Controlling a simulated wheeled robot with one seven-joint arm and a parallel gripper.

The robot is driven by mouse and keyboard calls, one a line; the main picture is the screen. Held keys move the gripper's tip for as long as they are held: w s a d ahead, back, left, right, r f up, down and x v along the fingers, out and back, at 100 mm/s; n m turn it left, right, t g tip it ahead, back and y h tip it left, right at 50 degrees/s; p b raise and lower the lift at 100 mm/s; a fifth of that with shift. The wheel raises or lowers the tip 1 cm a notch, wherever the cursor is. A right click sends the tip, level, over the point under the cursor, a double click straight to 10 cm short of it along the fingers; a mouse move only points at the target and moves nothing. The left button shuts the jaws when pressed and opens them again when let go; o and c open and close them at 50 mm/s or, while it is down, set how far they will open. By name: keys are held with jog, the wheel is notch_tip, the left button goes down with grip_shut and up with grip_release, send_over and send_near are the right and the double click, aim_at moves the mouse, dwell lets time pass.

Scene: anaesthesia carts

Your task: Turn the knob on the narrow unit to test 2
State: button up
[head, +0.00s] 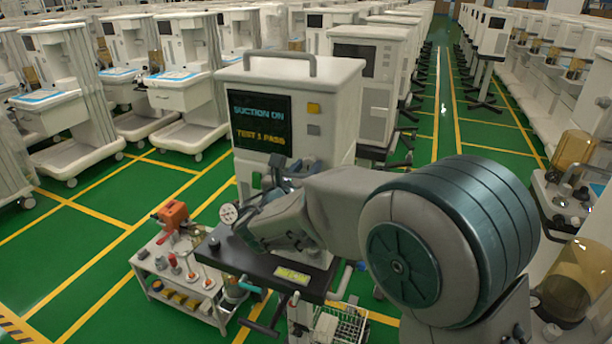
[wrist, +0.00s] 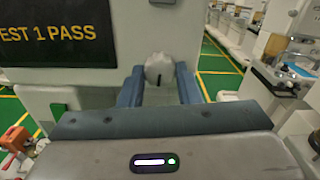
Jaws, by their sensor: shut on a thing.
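The narrow unit (head: 330,95) is a pale cabinet with a top handle. Its dark screen (head: 260,122) reads "SUCTION ON" and "TEST 1 PASS"; the wrist view shows part of this screen (wrist: 55,35). The knob (wrist: 160,66) is pale and round with a short dark mark on its lower part, on the unit's front, right of and below the screen. My gripper (wrist: 160,74) has its two blue fingers on either side of the knob, shut on it. In the head view my gripper (head: 278,170) is at the unit's front below the screen and hides the knob.
A yellow button (head: 314,108) and a grey one (head: 313,130) sit right of the screen. A dark shelf (head: 235,256) with a gauge (head: 229,214) juts out below my gripper. A low white trolley (head: 180,262) with an orange item stands to the left. Green floor is clear further left.

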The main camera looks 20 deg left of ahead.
jog(key=m+b, duration=0.3)
jog(key=b, duration=0.3)
jog(key=f+m+b, duration=0.1)
jog(key=m+b, duration=0.2)
jog(key=b, duration=0.3)
jog(key=shift+m, duration=0.3)
jog(key=m+b, duration=0.1)
jog(key=b, duration=0.1)
jog(key=m+b, duration=0.2)
jog(key=b, duration=0.1)
jog(key=shift+r, duration=0.25)
jog(key=shift+a+r+m+b, duration=0.1)
jog(key=shift+m+b, duration=0.5)
jog(key=shift+b, duration=0.05)
jog(key=shift+r, duration=0.1)
jog(key=o, duration=1)
jog(key=s, duration=0.4)
jog(key=s+b, duration=0.1)
jog(key=s, duration=0.4)
jog(key=s+a, duration=0.1)
jog(key=s, duration=0.3)
jog(key=shift+s, duration=0.4)
